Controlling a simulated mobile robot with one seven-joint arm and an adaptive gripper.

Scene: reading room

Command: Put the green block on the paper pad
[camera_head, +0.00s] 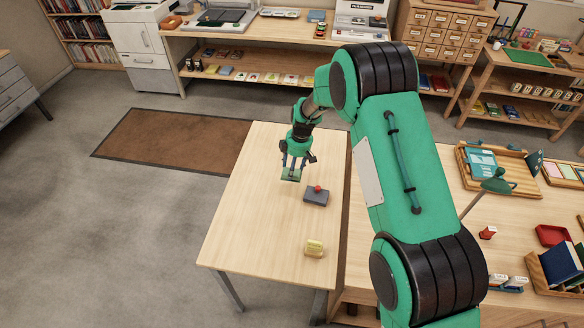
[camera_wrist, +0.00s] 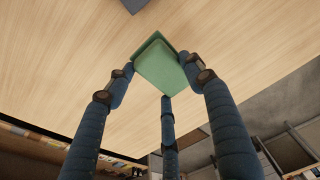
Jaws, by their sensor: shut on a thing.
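My gripper (camera_head: 293,168) is over the far part of the light wooden table, pointing down, with its fingers closed around the green block (camera_head: 291,175). The wrist view shows the green block (camera_wrist: 160,66) between the tips of my three fingers (camera_wrist: 166,72). It looks slightly tilted there, and I cannot tell how high it is above the table. A small yellow, pad-like thing (camera_head: 315,248) lies near the table's front; it may be the paper pad, but its details are too small to be sure.
A dark grey flat thing (camera_head: 316,198) with a red knob sits on the wooden table (camera_head: 245,225), just right of and nearer than my gripper. The table's left side is clear. A side table at right holds trays, a green lamp (camera_head: 495,182) and a red tray (camera_head: 552,235).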

